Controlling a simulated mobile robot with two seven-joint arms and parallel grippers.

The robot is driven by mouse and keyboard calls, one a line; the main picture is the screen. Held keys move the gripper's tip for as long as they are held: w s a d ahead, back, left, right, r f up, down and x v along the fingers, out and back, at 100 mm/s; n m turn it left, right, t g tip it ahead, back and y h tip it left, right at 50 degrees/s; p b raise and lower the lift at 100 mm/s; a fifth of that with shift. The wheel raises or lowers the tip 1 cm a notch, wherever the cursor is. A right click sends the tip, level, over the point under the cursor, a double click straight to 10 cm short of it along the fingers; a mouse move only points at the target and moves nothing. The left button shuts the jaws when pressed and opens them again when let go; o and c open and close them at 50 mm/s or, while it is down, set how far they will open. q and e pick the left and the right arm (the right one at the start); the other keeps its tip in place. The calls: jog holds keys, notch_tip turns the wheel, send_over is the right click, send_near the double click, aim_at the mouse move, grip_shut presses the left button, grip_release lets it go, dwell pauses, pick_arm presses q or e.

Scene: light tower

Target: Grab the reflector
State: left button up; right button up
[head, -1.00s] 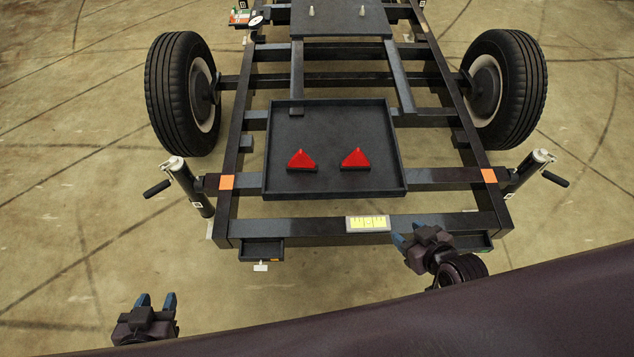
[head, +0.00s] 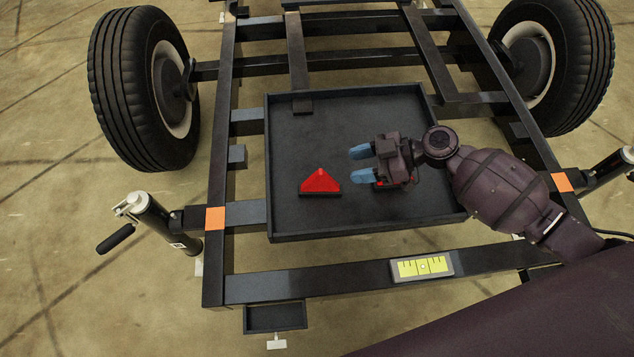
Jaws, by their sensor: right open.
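Two red triangular reflectors on dark bases stand in the black tray (head: 290,218) on the trailer frame. The left reflector (head: 320,181) is in full view. The right reflector (head: 379,184) is mostly hidden behind my right gripper; only a small red bit and part of its base show. My right gripper (head: 361,164) is over the tray, with its blue fingertips pointing left. It is open, with nothing between the fingers. I cannot tell whether it touches the right reflector. My left gripper is out of view.
The tray has a low raised rim. Frame beams surround it, with a yellow-marked plate (head: 422,267) on the front beam. A jack (head: 155,222) stands at the left and another (head: 617,172) at the right. Large tyres (head: 143,88) flank the frame.

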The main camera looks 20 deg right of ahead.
aim_at(322, 171)
jog(key=b+x, duration=0.1)
jog(key=x, duration=1)
grip_shut()
dwell(0.3)
